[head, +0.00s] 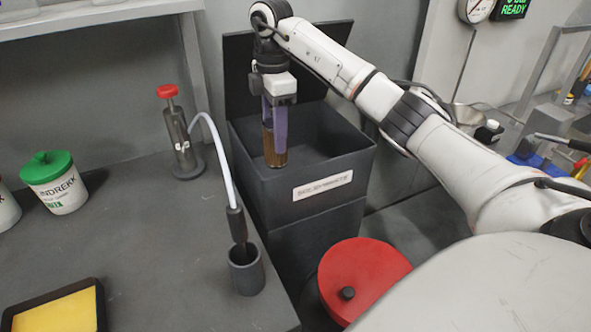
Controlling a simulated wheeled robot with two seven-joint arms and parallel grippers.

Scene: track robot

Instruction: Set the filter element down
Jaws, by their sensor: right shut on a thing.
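My right gripper (275,115) points down over the open dark grey waste bin (265,180) and is shut on the filter element (275,152). The filter element is a brown, upright cylinder held between purple fingers. It hangs at the bin's opening, in front of the raised lid. Whether it touches anything in the bin cannot be told. The bin carries a pale label (323,186) on its front, and its inside floor is hidden. My left gripper is not in view.
Left of the bin, the grey bench holds a red-topped metal cylinder (177,138) with a white hose, a small grey cup (246,272), a green-lidded tub (56,186) and a yellow pad in a black tray (60,312). A red round lid (365,270) sits in front of the bin.

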